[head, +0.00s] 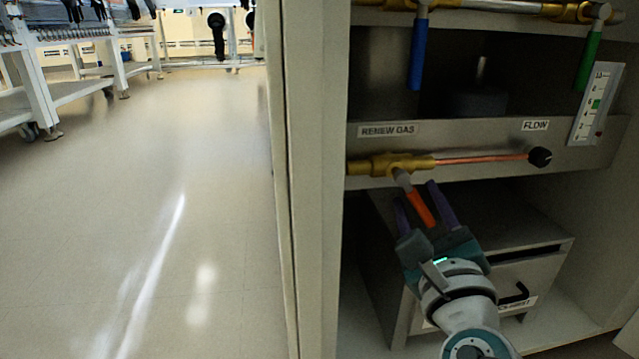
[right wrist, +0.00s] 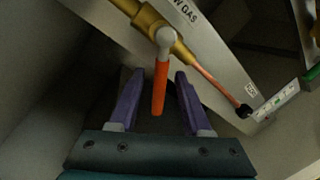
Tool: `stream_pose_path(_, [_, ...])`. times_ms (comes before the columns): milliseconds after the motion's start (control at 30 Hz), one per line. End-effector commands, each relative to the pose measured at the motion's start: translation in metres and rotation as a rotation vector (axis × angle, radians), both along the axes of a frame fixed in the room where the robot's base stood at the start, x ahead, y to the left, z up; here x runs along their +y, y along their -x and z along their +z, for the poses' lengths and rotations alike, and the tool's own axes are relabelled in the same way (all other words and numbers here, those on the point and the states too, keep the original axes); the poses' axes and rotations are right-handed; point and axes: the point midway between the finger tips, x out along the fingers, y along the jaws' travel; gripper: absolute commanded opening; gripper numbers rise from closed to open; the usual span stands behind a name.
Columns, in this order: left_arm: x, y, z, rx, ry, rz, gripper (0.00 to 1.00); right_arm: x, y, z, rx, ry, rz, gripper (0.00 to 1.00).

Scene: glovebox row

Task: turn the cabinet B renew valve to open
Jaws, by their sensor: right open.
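The renew gas valve has a brass body (head: 392,164) and an orange lever handle (head: 421,209) that hangs down, tilted to the lower right in the head view. It sits under the RENEW GAS label (head: 389,130). My right gripper (head: 418,191) is open, with one purple finger on each side of the orange handle. In the right wrist view the orange handle (right wrist: 160,88) hangs between the open fingers (right wrist: 157,78), with a gap on both sides. My left gripper is not in view.
A copper pipe runs right from the valve to a black knob (head: 540,157). Blue (head: 418,55) and green (head: 589,61) handles hang above. A metal box (head: 510,265) with a black handle stands below. The cabinet's edge (head: 308,180) is left of my arm; open floor lies beyond.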

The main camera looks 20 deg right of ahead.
Motion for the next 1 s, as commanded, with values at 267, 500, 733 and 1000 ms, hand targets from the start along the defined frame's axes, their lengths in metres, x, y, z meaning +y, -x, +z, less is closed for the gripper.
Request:
stream_pose_path(267, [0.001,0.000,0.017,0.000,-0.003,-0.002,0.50,0.012,0.029,-0.001,0.005,-0.001,0.002,0.48])
stream_pose_path(500, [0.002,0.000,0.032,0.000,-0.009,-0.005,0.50,0.031,0.072,-0.007,0.004,0.000,0.002,0.48])
stream_pose_path(733, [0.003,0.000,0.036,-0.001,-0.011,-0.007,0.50,0.038,0.090,-0.011,0.001,0.001,0.001,0.48])
stream_pose_path(1000, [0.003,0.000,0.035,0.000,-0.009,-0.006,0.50,0.038,0.091,-0.011,0.000,0.000,0.000,0.45])
